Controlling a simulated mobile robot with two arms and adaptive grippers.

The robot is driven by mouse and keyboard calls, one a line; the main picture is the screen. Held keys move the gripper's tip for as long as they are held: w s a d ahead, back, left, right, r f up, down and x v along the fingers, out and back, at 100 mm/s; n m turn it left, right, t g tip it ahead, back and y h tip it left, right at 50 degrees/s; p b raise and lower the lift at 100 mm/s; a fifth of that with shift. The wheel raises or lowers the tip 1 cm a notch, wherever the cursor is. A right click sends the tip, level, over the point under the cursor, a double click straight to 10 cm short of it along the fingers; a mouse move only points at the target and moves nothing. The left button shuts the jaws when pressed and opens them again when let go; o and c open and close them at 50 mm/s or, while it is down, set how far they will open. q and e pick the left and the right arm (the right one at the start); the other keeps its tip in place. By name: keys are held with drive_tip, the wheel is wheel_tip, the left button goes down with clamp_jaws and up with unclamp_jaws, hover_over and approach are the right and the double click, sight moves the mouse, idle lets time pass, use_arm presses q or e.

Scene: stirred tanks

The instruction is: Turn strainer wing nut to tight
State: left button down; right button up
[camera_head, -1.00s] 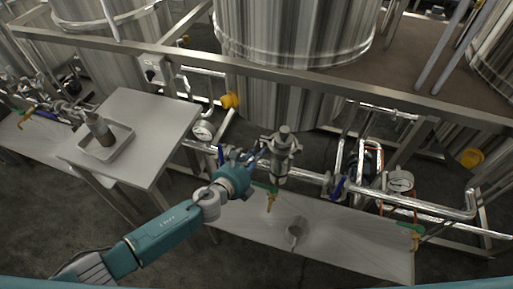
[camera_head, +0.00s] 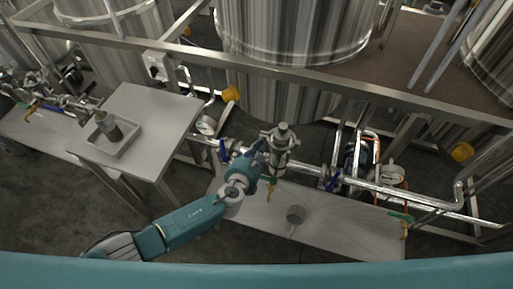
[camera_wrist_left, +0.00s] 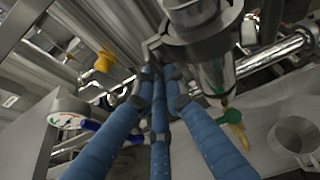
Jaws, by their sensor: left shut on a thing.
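The strainer (camera_head: 281,148) is an upright metal housing with a clamped top, standing on the pipe run in the middle of the head view. It shows large at the top of the left wrist view (camera_wrist_left: 208,45). My left gripper (camera_head: 262,145) is at the strainer's left side, at the height of its clamp. In the left wrist view its blue fingers (camera_wrist_left: 160,75) converge beside the clamp, shut on a small part there. That part is at the wing nut's place, but the fingertips hide most of it, so its angle cannot be told.
A steel bench (camera_head: 340,230) below the strainer holds a metal cup (camera_head: 295,214). A green-handled valve (camera_head: 270,184) hangs under the strainer. A side table (camera_head: 160,103) with a tray (camera_head: 97,149) stands at left. A pressure gauge (camera_head: 206,125) and pipes are close by.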

drive_tip(key=shift+d, duration=0.1)
use_arm(q)
drive_tip(key=c, duration=1.8)
unclamp_jaws()
use_arm(e)
drive_tip(key=shift+d+f, duration=0.1)
